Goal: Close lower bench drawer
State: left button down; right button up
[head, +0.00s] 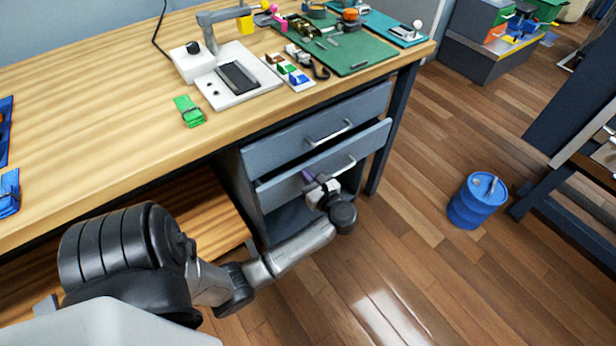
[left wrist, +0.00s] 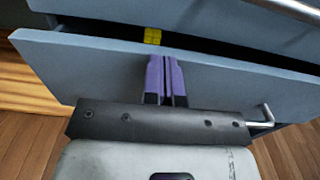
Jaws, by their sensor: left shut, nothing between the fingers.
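The lower bench drawer (head: 342,153) sticks out a little from the cabinet under the workbench, with a dark gap above its front. The upper drawer (head: 318,129) looks flush. My left gripper (head: 310,177) is shut and empty, with its purple fingers at the lower drawer's front, left of its metal handle (head: 338,169). In the left wrist view the purple fingertips (left wrist: 165,64) are against or very near the grey drawer front (left wrist: 100,62); exact contact is hard to tell. A yellow item (left wrist: 152,36) shows in the gap behind the front. My right gripper is out of view.
The wooden workbench top (head: 90,120) holds a soldering-type stand, a green board (head: 345,55) and small parts. A blue bin (head: 477,201) stands on the wood floor to the right. The floor before the drawers is clear apart from my arm.

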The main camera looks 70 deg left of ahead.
pick_arm(q)
jog(key=shift+a, duration=0.1)
jog(key=shift+x, duration=1.25)
